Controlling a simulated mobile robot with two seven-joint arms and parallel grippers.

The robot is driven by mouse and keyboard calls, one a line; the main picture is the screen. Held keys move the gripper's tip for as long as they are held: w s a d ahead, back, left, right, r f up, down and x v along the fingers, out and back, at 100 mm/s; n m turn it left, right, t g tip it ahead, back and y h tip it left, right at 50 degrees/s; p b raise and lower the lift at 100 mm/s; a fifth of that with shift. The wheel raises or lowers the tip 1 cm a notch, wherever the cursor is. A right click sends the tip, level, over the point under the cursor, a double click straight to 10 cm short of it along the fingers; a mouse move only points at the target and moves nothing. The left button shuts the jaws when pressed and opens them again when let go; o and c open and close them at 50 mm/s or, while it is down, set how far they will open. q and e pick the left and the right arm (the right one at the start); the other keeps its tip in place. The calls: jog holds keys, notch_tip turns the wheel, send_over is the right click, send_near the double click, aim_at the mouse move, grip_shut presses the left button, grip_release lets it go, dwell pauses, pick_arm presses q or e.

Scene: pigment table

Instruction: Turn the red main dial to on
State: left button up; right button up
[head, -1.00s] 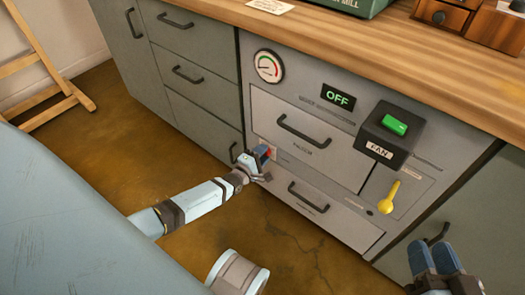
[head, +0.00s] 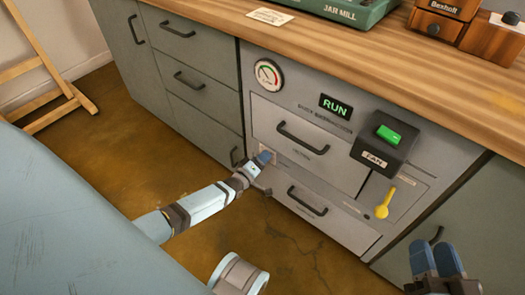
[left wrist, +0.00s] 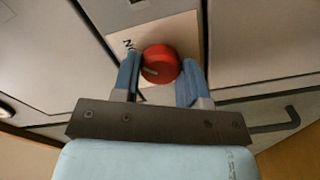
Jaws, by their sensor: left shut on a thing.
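The red main dial (left wrist: 160,64) sits on a pale label plate (left wrist: 182,30) on the cabinet front, seen in the left wrist view. Its pale pointer mark is on the left part of the knob, and lettering that looks like ON shows at the plate's left. My left gripper (left wrist: 161,78) has one blue finger on each side of the dial and is shut on it. In the head view my left gripper (head: 263,159) hides the dial. The display (head: 335,106) reads RUN in green. My right gripper (head: 436,262) is at the lower right, fingers together, away from the panel.
A round gauge (head: 268,74) is at the panel's upper left. A black FAN box (head: 383,140) with a green switch and a yellow lever (head: 386,200) stick out on the right. Drawer handles (head: 303,138) project near my left gripper. The wooden worktop (head: 330,50) overhangs above.

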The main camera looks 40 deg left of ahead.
dwell(0.5)
pick_arm(q)
jog(key=o, duration=0.9)
jog(key=shift+o, duration=0.2)
jog(key=s+a+p, duration=0.1)
jog(key=s+p, duration=0.3)
jog(key=s, duration=0.9)
jog(key=shift+s, duration=0.4)
pick_arm(e)
notch_tip(320, 180, up, 6)
jog(key=t, duration=0.2)
jog(key=shift+s+d+m+t, duration=0.2)
jog(key=shift+d+m+t, duration=0.05)
jog(key=shift+m+t, duration=0.05)
